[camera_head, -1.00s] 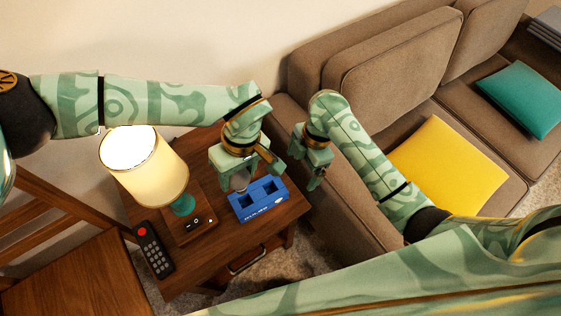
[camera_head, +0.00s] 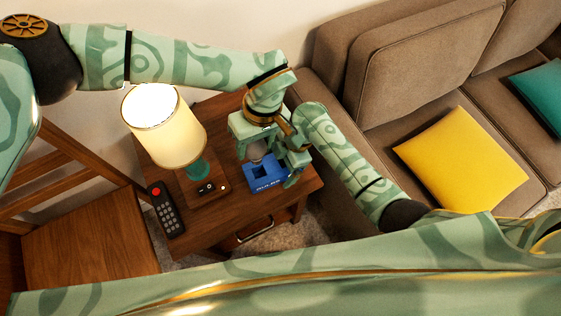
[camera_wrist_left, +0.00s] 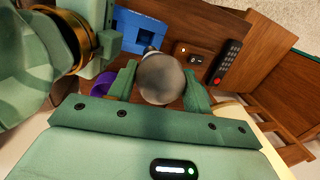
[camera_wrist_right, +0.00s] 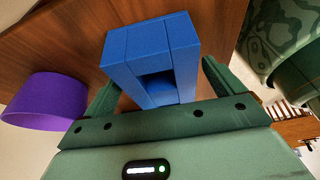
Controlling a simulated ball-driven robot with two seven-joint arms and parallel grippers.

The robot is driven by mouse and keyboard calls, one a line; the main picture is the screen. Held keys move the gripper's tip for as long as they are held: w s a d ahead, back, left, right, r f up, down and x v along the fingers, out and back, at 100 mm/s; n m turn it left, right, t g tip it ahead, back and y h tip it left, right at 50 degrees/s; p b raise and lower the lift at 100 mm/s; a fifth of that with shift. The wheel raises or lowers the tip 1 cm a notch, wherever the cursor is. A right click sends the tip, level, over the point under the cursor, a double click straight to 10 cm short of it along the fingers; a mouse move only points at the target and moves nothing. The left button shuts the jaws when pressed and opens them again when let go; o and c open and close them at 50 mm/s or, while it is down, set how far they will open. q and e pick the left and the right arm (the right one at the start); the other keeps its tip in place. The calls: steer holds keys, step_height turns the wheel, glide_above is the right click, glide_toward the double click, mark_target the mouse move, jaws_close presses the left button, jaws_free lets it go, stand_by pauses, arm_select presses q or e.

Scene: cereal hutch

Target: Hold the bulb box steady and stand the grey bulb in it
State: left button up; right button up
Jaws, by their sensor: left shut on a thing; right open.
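The blue bulb box (camera_head: 262,186) stands on the wooden side table, with square openings in its top. My left gripper (camera_head: 254,151) is shut on the grey bulb (camera_head: 256,149) at the box's back left. In the left wrist view the round bulb (camera_wrist_left: 160,80) sits between the fingers, its narrow end towards the box (camera_wrist_left: 131,40). I cannot tell its exact height above the box. My right gripper (camera_head: 296,173) is at the box's right end. In the right wrist view its open fingers (camera_wrist_right: 160,90) stand on either side of the box (camera_wrist_right: 150,45); contact is unclear.
A lit lamp (camera_head: 165,127) on a wooden base stands left of the box, with a black remote (camera_head: 166,208) at the table's front left. A purple round object (camera_wrist_right: 45,98) is near the box in the right wrist view. A brown sofa (camera_head: 420,60) is to the right.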

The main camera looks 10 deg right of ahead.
steer(key=shift+a+f, duration=0.1)
steer(key=shift+f, duration=0.1)
steer(key=c, duration=1.1)
